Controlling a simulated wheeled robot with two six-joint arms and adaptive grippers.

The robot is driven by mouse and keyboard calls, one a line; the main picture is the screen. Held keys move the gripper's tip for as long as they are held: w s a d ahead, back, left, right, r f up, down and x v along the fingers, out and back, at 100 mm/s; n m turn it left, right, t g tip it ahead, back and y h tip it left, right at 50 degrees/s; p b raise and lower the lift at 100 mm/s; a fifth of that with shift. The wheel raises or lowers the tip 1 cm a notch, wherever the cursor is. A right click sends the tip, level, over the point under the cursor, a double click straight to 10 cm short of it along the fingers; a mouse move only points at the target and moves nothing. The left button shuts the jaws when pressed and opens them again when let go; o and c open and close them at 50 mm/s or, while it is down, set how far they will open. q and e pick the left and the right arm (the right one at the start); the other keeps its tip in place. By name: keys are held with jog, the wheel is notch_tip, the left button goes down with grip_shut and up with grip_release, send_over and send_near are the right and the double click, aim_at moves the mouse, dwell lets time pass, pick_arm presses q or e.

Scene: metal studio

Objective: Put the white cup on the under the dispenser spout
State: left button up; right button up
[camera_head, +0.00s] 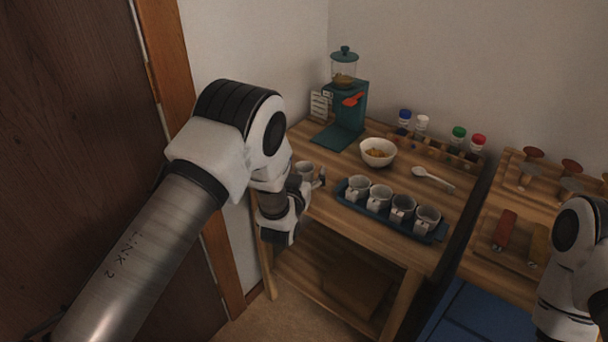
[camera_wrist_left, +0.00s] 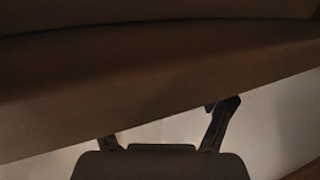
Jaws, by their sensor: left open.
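A whitish cup (camera_head: 304,168) stands at the left front of the wooden table, apart from the tray of cups. My left gripper (camera_head: 319,180) is open at this cup, its dark fingers beside it; whether they touch it is unclear. In the left wrist view the open fingers (camera_wrist_left: 166,128) show against a large, dark brown, blurred surface that I cannot identify. The teal dispenser (camera_head: 357,116) stands at the back left of the table, with a clear jar on top and a red part at its front. Its flat base (camera_head: 334,137) is empty. My right gripper is out of view.
A dark tray (camera_head: 440,233) holds several whitish cups (camera_head: 379,196) with tags. A white bowl (camera_head: 378,152) of yellowish food, a white spoon (camera_head: 433,177) and a rack of capped jars (camera_head: 458,142) lie behind. A wall and brown door (camera_head: 70,130) are at left.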

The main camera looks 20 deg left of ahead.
pick_arm(q)
jog(key=c, duration=1)
jog(key=shift+r, duration=0.1)
jog(key=shift+r, duration=0.25)
notch_tip(320, 180, up, 3)
jog(key=p, duration=0.2)
jog(key=shift+r+p, duration=0.1)
jog(key=shift+p, duration=0.3)
jog(key=shift+h, duration=0.5)
jog(key=s+r+p, duration=0.1)
jog(key=s+p, duration=0.1)
jog(key=s, duration=0.3)
jog(key=s+r+p, duration=0.1)
jog(key=s+p, duration=0.2)
jog(key=s, duration=0.3)
jog(key=s+d+r+p, duration=0.1)
jog(key=s+p, duration=0.1)
jog(key=s, duration=0.3)
jog(key=shift+s+r+p, duration=0.15)
jog(key=shift+s+p, duration=0.05)
jog(key=shift+p, duration=0.1)
